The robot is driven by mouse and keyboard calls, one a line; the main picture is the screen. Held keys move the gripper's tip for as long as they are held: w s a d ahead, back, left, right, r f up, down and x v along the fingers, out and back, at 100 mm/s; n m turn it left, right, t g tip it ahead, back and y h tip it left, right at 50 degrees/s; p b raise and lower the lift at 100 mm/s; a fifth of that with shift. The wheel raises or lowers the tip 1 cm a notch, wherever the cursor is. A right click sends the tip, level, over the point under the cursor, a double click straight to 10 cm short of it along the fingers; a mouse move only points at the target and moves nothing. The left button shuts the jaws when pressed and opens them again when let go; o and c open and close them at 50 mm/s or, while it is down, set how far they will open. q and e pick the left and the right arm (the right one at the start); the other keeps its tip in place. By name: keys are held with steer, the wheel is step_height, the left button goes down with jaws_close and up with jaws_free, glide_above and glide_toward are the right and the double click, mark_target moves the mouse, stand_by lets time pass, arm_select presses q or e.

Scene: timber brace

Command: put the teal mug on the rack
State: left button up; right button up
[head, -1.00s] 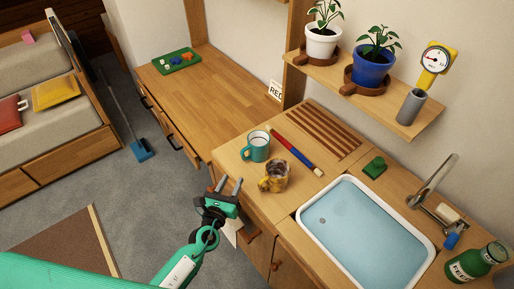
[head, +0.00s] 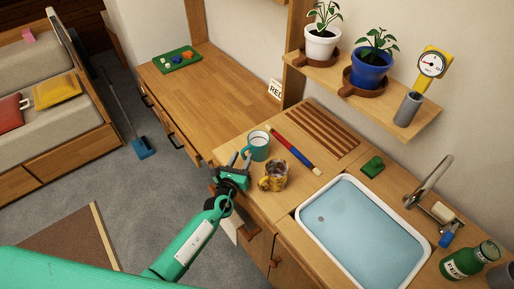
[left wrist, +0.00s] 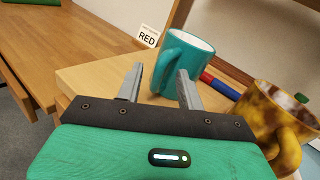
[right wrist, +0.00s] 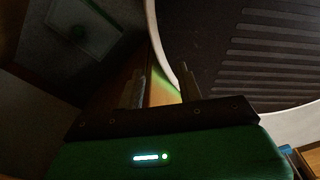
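The teal mug (head: 258,147) stands upright on the wooden counter, left of the slatted rack (head: 322,131) set in the counter. It also shows in the left wrist view (left wrist: 190,55), with its handle facing my left gripper. My left gripper (head: 240,159) is open, with its fingertips close to the mug's handle side. In the left wrist view the handle shows between the two fingers (left wrist: 158,85), and I cannot tell whether they touch it. My right gripper (right wrist: 163,85) shows only in the right wrist view, with its fingers apart and nothing seen between them.
A brown-yellow mug (head: 274,178) stands close to the right of my left gripper. A red and blue rod (head: 295,152) lies between the teal mug and the rack. A green sponge (head: 372,166) and a water-filled basin (head: 365,222) are further right. The left desk (head: 225,88) is mostly clear.

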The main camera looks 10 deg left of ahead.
arm_select(q)
jaws_close()
steer(key=shift+r, duration=0.25)
step_height(320, 180, up, 20)
steer(key=p, duration=1.8)
steer(key=shift+f, duration=0.25)
